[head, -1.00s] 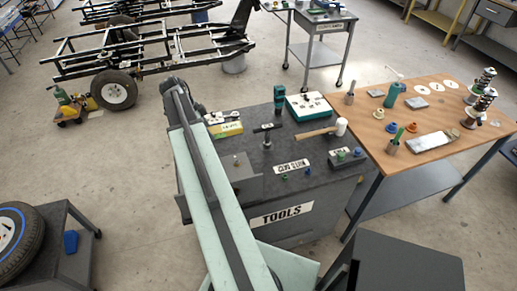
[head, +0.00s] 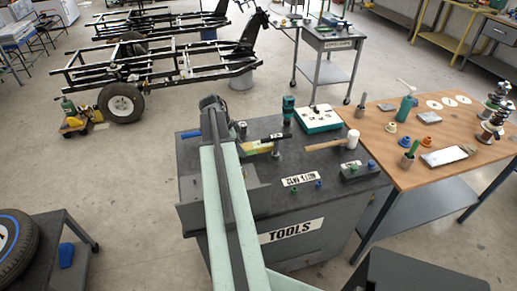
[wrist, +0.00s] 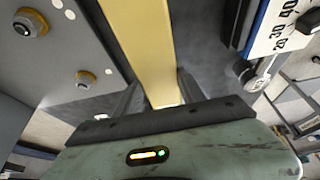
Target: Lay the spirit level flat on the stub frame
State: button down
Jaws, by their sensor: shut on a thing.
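The spirit level is a yellow bar (wrist: 140,40) in the wrist view, running up the picture from between my fingers. My gripper (wrist: 158,92) is shut on it. In the head view a yellow piece, which looks like the level (head: 257,147), shows just right of my arm over the tool cart; my fingers are hidden there behind the arm. I cannot tell whether the level touches the cart top.
The grey tool cart (head: 305,217) carries a mallet (head: 330,144), a green-white box (head: 318,118) and small parts. A wooden table (head: 400,175) adjoins it on the right. A yellow jack (head: 75,120) is by the wheel. Clear floor (head: 100,165) lies between cart and frames.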

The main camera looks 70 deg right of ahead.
aim_at(258, 144)
jog(key=shift+s+d, duration=1)
jog(key=shift+s, duration=0.2)
jog(key=s+d, duration=0.2)
jog(key=s, duration=0.1)
jog(key=shift+s+d, duration=0.25)
jog(key=shift+d, duration=0.1)
jog(key=shift+f+b, duration=0.95)
jog(key=shift+w+r, duration=0.1)
jog(key=shift+r, duration=0.05)
jog(key=c, duration=0.7)
grip_release()
